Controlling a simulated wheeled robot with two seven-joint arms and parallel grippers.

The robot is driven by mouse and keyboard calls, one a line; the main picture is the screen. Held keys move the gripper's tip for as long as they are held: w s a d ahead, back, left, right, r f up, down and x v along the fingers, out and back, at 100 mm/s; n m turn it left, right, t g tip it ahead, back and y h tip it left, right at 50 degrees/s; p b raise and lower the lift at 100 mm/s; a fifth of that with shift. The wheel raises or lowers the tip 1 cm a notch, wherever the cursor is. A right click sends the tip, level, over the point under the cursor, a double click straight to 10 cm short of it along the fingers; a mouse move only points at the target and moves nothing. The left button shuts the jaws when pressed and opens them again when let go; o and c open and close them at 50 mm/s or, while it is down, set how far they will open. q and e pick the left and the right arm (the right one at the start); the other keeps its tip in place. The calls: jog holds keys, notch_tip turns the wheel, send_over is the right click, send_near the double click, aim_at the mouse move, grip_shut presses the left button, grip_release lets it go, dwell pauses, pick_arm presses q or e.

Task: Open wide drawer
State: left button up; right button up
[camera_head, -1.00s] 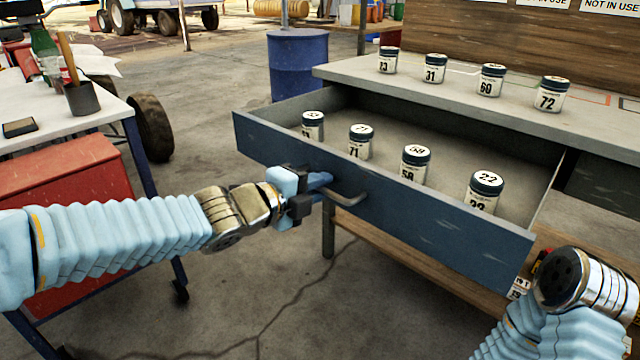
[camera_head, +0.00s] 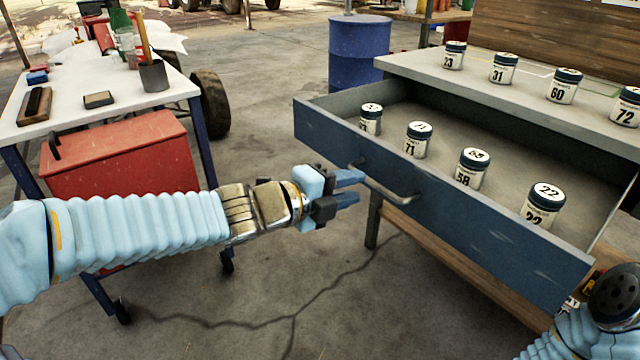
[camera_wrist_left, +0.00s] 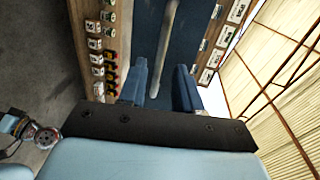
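The wide drawer (camera_head: 440,202) has a blue-grey front and stands pulled out of the workbench (camera_head: 480,82), with several numbered jars inside, such as jar 22 (camera_head: 543,204). Its curved metal handle (camera_head: 390,190) is on the front. My left gripper (camera_head: 352,187) is open just left of the handle, with no visible grip on it. In the left wrist view, the two blue fingers (camera_wrist_left: 160,88) are apart and the handle (camera_wrist_left: 168,45) runs ahead of them. My right arm shows at the lower right, but its gripper is out of view.
Several more jars stand on the bench top, including jar 31 (camera_head: 503,68). A white table (camera_head: 70,105) and a red cabinet (camera_head: 120,160) stand to the left. A blue barrel (camera_head: 358,50) is behind the drawer. The floor before the drawer is clear.

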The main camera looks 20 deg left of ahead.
pick_arm(q)
jog(key=p+v, duration=0.2)
jog(key=v, duration=0.5)
jog(key=shift+s+a, duration=0.25)
jog(key=shift+s, duration=0.1)
pick_arm(e)
jog(key=r, duration=0.1)
jog(key=a+r, duration=0.1)
jog(key=r, duration=0.1)
jog(key=shift+s, duration=0.2)
